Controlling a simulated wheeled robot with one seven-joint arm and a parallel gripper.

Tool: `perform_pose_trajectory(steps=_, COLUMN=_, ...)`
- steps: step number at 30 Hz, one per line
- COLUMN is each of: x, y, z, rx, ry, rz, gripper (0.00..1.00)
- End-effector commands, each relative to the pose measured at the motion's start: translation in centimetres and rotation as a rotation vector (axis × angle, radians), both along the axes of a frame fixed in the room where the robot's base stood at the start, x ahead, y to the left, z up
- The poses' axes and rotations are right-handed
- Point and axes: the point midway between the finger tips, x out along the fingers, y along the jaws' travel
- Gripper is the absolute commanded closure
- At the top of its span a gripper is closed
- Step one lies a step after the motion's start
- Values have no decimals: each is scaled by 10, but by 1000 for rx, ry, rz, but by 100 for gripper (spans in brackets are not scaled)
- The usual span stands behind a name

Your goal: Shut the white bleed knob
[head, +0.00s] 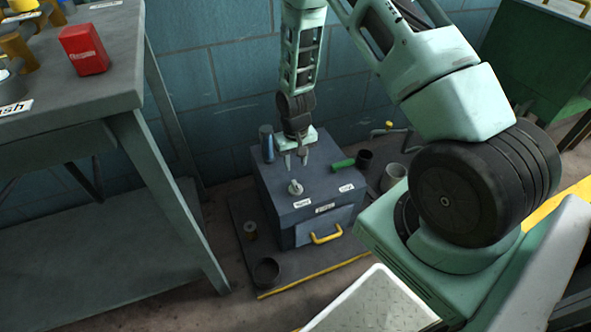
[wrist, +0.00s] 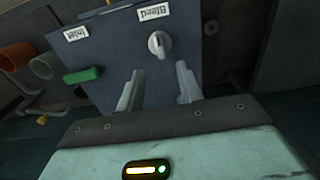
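The white bleed knob (head: 295,187) stands on top of a dark blue-grey box (head: 275,215). It also shows in the wrist view (wrist: 159,44), just beyond my fingertips, below a label reading "Bleed" (wrist: 154,12). My gripper (head: 296,160) points down above the box, behind the knob in the head view. In the wrist view the two fingers (wrist: 158,80) are apart with nothing between them. The knob appears clear of the fingers.
A green handle (head: 343,163) lies at the box's right edge, near the "Inlet" label (wrist: 75,33). A blue cylinder (head: 267,143) stands at the back left. The box front has a yellow handle (head: 325,236). A workbench (head: 110,70) stands at the left.

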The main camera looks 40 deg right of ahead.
Motion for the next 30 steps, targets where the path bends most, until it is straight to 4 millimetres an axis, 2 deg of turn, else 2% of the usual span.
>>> perform_pose_trajectory(steps=1, x=1, y=0, z=17, rx=0, ry=-4, rz=0, gripper=64)
perform_pose_trajectory(steps=6, x=1, y=0, z=50, rx=-1, ry=-3, rz=0, gripper=64)
perform_pose_trajectory(steps=12, x=0, y=0, z=72, rx=0, ry=-1, rz=0, gripper=64)
perform_pose_trajectory(steps=30, x=0, y=0, z=76, rx=0, ry=0, rz=0, gripper=64)
